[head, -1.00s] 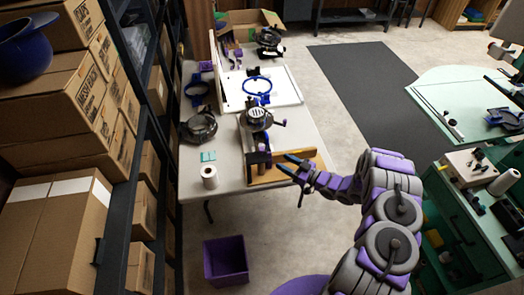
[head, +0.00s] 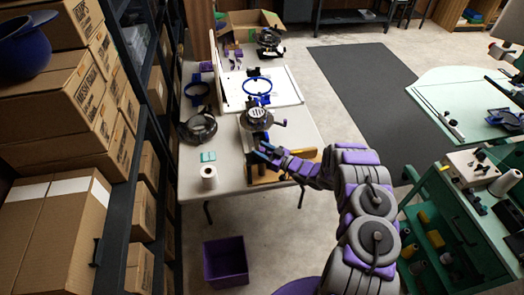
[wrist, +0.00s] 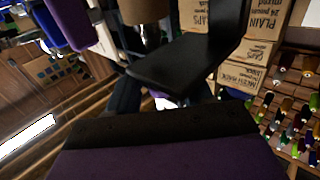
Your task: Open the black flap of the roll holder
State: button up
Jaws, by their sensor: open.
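The roll holder (head: 257,118) stands on the near part of the table, a machine with a round light top. Its lower front is partly hidden by my gripper (head: 267,151) in the head view. In the wrist view, a black flat flap (wrist: 180,66) with an upright black part lies just beyond my gripper (wrist: 163,97). A tan cylinder with a metal collar (wrist: 147,22) is beside it. My gripper is open, its dark fingers to either side below the flap. I cannot tell whether a finger touches the flap.
A white roll (head: 208,176) and a teal pad stand on the table (head: 228,178) to the left. A shelf with cardboard boxes (head: 60,225) lines the left. A purple bin (head: 226,262) is on the floor. A green workbench (head: 460,215) is at right.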

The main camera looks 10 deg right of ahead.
jog(key=shift+c, duration=0.3)
grip_shut()
